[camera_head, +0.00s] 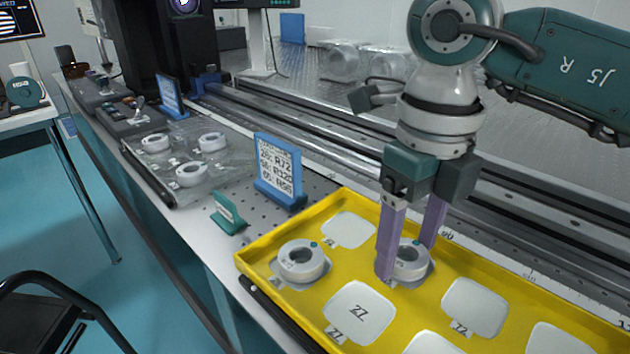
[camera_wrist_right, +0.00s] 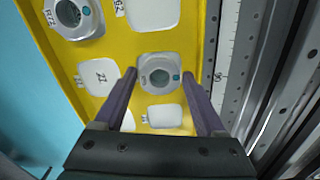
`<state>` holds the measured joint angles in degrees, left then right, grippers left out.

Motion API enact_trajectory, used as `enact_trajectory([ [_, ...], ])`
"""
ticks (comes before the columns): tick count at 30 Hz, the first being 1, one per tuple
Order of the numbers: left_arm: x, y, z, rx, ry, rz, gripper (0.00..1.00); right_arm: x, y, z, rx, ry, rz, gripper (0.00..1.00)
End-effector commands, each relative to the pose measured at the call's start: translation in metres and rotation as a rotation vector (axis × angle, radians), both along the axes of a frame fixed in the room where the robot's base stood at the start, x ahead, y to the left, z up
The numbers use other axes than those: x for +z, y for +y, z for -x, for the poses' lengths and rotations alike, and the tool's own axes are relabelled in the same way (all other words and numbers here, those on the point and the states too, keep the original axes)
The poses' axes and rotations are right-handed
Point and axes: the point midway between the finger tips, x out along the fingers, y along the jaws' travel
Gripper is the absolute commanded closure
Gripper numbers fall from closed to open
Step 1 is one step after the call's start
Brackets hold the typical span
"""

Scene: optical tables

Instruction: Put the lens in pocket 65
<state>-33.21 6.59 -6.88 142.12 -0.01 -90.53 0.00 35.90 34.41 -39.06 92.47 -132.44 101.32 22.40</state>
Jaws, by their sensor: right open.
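My right gripper (camera_head: 408,262) points down over the yellow tray (camera_head: 590,318), its two purple fingers apart. A white ring-shaped lens mount (camera_head: 410,263) with a teal dot sits between the fingers on a tray pocket. In the right wrist view this mount (camera_wrist_right: 160,74) lies between the open fingertips (camera_wrist_right: 159,78); contact cannot be told. A second white lens mount (camera_head: 302,262) sits in the tray's left corner pocket and shows in the wrist view (camera_wrist_right: 75,14). Which pocket is 65 is not legible. My left gripper is out of view.
Empty white pockets (camera_head: 360,312) fill other parts of the tray. Three more ring mounts (camera_head: 191,174) lie on a plate farther left. A metal rail (camera_head: 530,222) runs behind the tray.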

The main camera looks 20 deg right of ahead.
Motion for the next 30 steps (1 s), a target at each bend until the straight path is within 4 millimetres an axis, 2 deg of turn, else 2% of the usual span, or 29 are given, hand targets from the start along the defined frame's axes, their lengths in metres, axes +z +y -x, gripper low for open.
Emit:
enact_trajectory([
  [5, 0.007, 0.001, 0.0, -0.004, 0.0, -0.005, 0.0, 0.025, 0.0, -0.001, 0.001, -0.005, 0.0, 0.27],
  [12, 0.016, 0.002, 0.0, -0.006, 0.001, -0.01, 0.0, 0.08, 0.0, -0.001, 0.001, -0.006, 0.001, 0.27],
  [18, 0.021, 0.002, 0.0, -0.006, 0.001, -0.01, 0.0, 0.113, 0.0, -0.001, 0.001, -0.003, 0.0, 0.27],
  [23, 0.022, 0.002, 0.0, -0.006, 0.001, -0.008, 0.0, 0.122, 0.0, 0.0, -0.001, -0.001, 0.0, 0.27],
  [30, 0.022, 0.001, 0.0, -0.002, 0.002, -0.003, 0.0, 0.122, 0.0, 0.0, 0.0, 0.0, -0.001, 0.27],
])
